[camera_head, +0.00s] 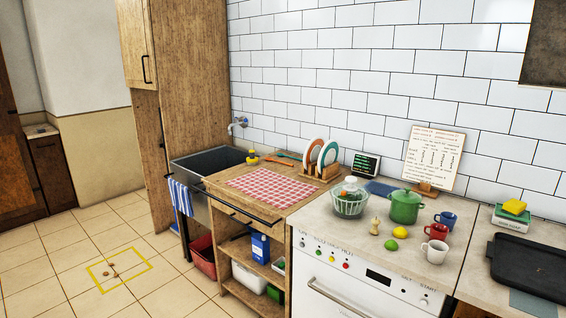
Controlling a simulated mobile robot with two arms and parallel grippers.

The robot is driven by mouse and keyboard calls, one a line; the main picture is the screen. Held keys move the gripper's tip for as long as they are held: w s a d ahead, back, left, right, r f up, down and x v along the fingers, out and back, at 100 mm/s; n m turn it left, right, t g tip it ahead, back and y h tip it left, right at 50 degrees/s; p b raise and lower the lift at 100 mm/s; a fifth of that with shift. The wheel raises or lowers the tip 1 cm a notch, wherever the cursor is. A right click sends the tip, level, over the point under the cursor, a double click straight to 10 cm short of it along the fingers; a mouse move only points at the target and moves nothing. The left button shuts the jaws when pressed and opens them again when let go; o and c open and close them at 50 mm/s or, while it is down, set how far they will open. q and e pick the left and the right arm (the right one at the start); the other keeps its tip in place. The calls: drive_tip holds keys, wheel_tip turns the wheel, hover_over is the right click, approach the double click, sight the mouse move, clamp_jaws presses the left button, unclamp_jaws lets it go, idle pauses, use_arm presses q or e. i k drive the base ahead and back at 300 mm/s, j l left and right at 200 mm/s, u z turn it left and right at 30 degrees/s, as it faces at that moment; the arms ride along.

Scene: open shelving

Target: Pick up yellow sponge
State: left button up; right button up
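The yellow sponge (515,206) is at the right of the head view. It lies on a green item (512,214), which may be another sponge, on top of a white box (509,222) with lettering on its front. The box stands on the counter near the tiled wall. Nothing touches the sponge from above. Neither of my grippers shows in this view.
A recipe board (434,157) stands behind. The floor (150,270) before the counter looks mostly clear.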

sight(515, 208)
drive_tip(key=z, duration=1.4)
